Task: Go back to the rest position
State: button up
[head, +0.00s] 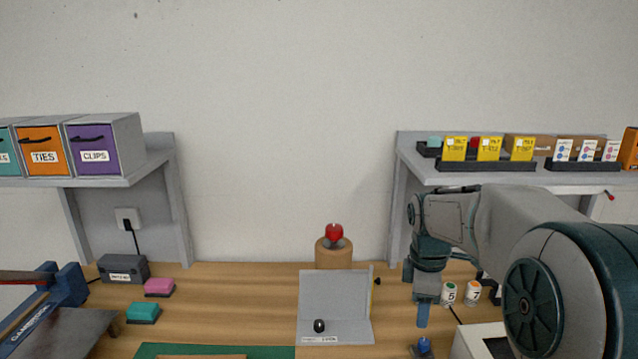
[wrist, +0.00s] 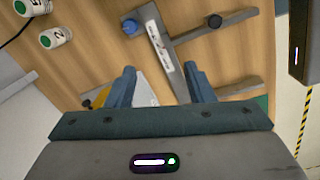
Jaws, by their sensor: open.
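My gripper (head: 423,315) hangs over the right part of the wooden bench (head: 230,290), fingers pointing down. In the wrist view its two blue fingers (wrist: 161,85) are apart, with nothing held between them. A blue knob (head: 423,346) is below it near the bottom of the head view, and a blue knob also shows beyond the fingers in the wrist view (wrist: 130,27). My arm covers much of the right side of the head view.
White bottles (head: 449,293) stand beside my gripper. A grey angled panel (head: 330,290) and a red ball on a wooden stand (head: 334,252) are to its left. A right shelf (head: 410,160) with yellow boxes is above. Pink (head: 159,287) and teal blocks lie left.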

jog(key=s+a+m+t, duration=0.1)
jog(key=s+a+m, duration=0.2)
jog(key=s+m, duration=0.4)
jog(key=s+a+f+m+t, duration=0.1)
jog(key=s+a+m, duration=0.2)
jog(key=s+m, duration=0.4)
jog(key=s, duration=0.5)
jog(key=shift+s+a+f+t+y, duration=0.25)
jog(key=shift+s+f+t+y, duration=0.05)
jog(key=shift+y, duration=0.1)
